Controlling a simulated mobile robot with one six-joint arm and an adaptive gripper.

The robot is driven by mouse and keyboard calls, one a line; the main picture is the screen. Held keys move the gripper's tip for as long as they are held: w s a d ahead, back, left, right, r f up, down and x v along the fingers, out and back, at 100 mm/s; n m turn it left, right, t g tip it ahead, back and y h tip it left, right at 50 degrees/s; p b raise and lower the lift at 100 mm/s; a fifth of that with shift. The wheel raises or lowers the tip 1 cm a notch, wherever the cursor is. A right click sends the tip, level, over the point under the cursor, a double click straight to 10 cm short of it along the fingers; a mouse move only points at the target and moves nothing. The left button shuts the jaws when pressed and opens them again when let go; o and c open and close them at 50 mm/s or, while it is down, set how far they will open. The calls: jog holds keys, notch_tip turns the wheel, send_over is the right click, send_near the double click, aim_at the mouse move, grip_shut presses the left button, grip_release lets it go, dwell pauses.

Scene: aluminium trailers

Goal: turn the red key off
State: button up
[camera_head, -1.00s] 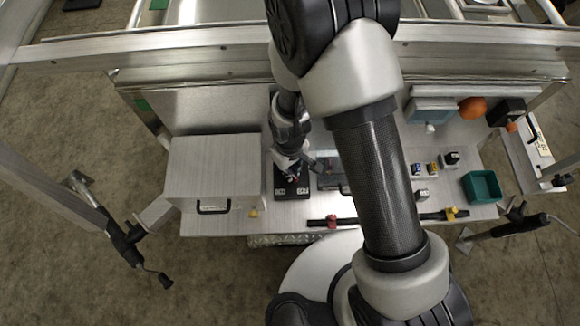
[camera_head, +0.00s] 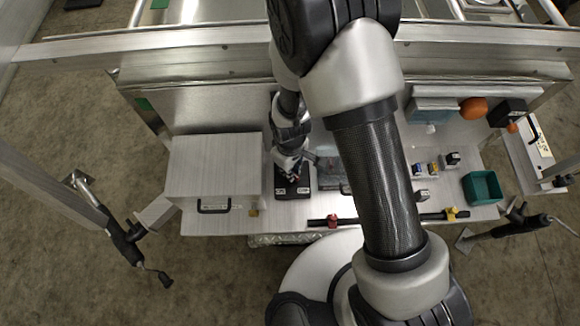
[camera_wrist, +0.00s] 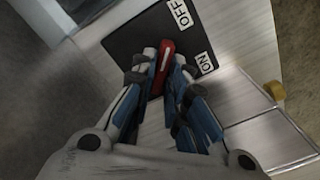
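The red key (camera_wrist: 163,62) stands on a black panel (camera_wrist: 133,43) in the wrist view. The white OFF label (camera_wrist: 179,13) is at the panel's top, and the ON label (camera_wrist: 205,63) is at its right corner. The key's upper end points up and slightly right. My gripper (camera_wrist: 164,68) has one finger on each side of the key, with the tips close to it. Whether they press on it is unclear. In the head view, my gripper (camera_head: 289,173) is at the black panel (camera_head: 293,195), and the key is too small to make out clearly.
A metal box (camera_head: 214,168) with a black handle stands left of the panel. A clear-lidded box (camera_head: 328,172) is close on the right. A bar with a red clamp (camera_head: 332,221) runs along the front edge. A green bin (camera_head: 482,187) is far right.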

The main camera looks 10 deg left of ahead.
jog(key=o, duration=0.4)
jog(key=shift+c, duration=0.2)
notch_tip(320, 180, up, 12)
dwell(0.4)
dwell(0.4)
jog(key=d+r+m+t, duration=0.1)
jog(key=d+r+m, duration=0.2)
jog(key=d+r, duration=0.3)
jog(key=d+r+m+t, duration=0.15)
jog(key=d+r, duration=0.25)
jog(key=r, duration=0.5)
jog(key=s+d+r+m+t, duration=0.2)
jog(key=s+d+r+m, duration=0.5)
jog(key=s+d+r, duration=0.2)
jog(key=shift+s+d+r, duration=0.35)
jog(key=shift+d+r, duration=0.15)
jog(key=shift+d, duration=0.6)
